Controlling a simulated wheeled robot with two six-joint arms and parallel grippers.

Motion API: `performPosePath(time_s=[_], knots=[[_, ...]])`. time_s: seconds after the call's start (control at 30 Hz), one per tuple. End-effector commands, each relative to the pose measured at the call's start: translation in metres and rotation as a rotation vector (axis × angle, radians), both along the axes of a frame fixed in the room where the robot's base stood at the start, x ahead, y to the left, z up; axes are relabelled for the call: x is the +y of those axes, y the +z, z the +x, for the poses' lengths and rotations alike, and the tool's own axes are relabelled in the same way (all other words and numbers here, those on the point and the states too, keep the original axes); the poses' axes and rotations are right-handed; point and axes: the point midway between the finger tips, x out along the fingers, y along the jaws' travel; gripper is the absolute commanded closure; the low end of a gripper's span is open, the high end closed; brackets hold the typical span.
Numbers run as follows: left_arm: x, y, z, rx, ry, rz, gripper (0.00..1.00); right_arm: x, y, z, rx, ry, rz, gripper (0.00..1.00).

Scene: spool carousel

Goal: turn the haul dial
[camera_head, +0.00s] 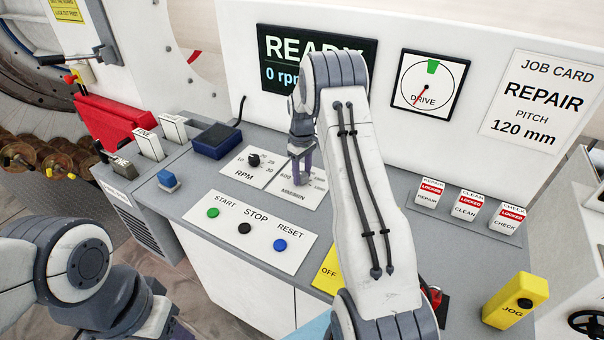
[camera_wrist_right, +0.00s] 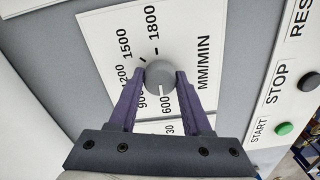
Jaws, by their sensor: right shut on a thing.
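The haul dial is a round grey knob (camera_wrist_right: 159,73) on a white MM/MIN scale plate (camera_wrist_right: 112,38) marked 600 to 1800. In the right wrist view its white mark points down the picture, toward the 600 label. My right gripper (camera_head: 300,176) is shut on this knob, with one purple finger on each side. In the head view the gripper and arm hide the knob and part of its plate. My left arm shows at the lower left, but its gripper is out of the picture.
A black RPM knob (camera_head: 253,160) sits just left of the haul plate. START, STOP and RESET buttons (camera_head: 244,228) lie in front. A blue box (camera_head: 217,140) stands behind to the left. A yellow JOG box (camera_head: 515,301) is at the right. The screen (camera_head: 276,60) reads READY, 0 rpm.

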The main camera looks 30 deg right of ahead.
Motion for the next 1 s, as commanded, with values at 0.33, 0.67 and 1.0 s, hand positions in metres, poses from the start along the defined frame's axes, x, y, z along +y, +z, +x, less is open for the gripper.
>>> performPosePath(time_s=[0.33, 0.67, 1.0], knots=[[0.0, -0.0017, 0.0, 0.0, 0.0, 0.0, 0.5, 0.0002, 0.0009, 0.0011, -0.002, -0.194, 0.0, 1.0], [0.0, -0.0033, 0.0, 0.0, 0.0, 0.0, 0.5, -0.0002, 0.0013, 0.0015, -0.004, -0.473, 0.0, 1.0], [0.0, -0.0042, 0.0, 0.0, 0.0, 0.0, 0.5, -0.0006, 0.0019, 0.0018, -0.005, -0.683, 0.0, 1.0]])
